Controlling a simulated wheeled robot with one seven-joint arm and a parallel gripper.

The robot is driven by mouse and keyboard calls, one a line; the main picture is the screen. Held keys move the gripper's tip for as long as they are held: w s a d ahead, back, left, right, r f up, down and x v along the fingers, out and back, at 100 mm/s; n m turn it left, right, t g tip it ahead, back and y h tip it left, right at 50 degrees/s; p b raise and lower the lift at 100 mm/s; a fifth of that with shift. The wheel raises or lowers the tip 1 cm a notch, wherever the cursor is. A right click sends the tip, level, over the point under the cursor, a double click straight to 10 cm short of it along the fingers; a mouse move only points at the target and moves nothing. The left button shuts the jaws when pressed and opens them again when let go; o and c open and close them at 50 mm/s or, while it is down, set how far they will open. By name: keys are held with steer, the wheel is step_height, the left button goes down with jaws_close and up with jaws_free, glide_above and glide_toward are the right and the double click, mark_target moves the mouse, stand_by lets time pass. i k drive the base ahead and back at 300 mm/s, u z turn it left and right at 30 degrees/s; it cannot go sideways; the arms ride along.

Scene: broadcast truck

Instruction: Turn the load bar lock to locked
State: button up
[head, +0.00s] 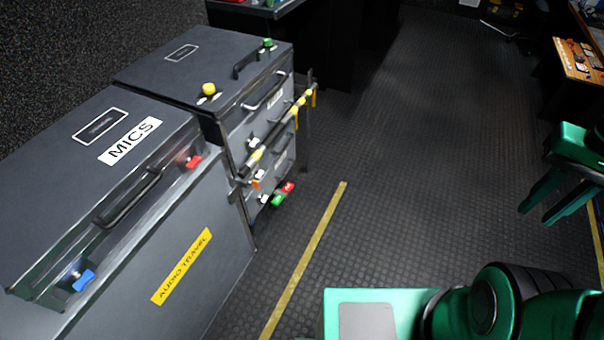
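The load bar (272,143), black with yellow sections, runs across the front of the farther grey case in the head view. Its near end has a small orange piece (256,184). Its far end has a yellow-orange piece (313,97) beside a dark upright post. I cannot tell which piece is the lock, or whether it is locked. My gripper (535,215) is at the right side of the view, well apart from the bar. Its two green fingers point down and left with a gap between them, and nothing shows between them.
The near grey case (190,250), labelled MICS and AUDIO TRAVEL, stands at the left with red and blue knobs. Red and green pieces (283,195) sit low by the farther case (215,55). A yellow line (305,258) crosses the floor. Open dark floor lies between cases and gripper.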

mark_target(254, 182)
steer(key=z, duration=0.6)
steer(key=k, duration=1.15)
steer(key=u, duration=1.5)
steer(key=i, duration=1)
